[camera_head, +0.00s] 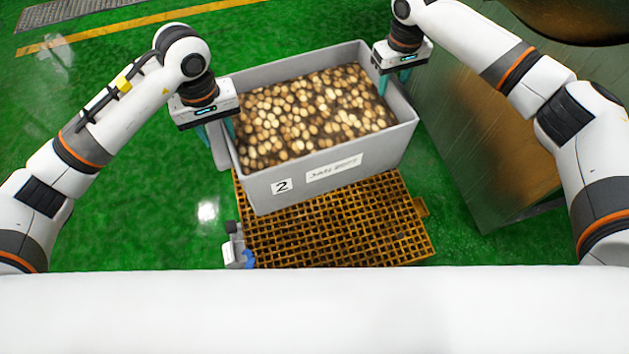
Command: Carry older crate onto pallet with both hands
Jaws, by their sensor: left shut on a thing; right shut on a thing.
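A grey crate (390,146) full of small tan and brown round pieces is in the middle of the head view. Its front wall bears a label "2" and a white tag with handwriting too small to read surely. My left gripper (217,135) is shut on the crate's left side. My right gripper (398,82) is shut on its right side near the far corner. Their fingertips are partly hidden. The yellow-brown grid pallet (340,232) shows below and in front of the crate. The crate overlaps its far part in the picture; I cannot tell whether they touch.
A metal-sided machine (490,150) stands close on the right. A small grey and blue object (238,250) is at the pallet's left front corner. The green floor (120,215) is open on the left. Yellow lines and a grating (70,12) lie at the back.

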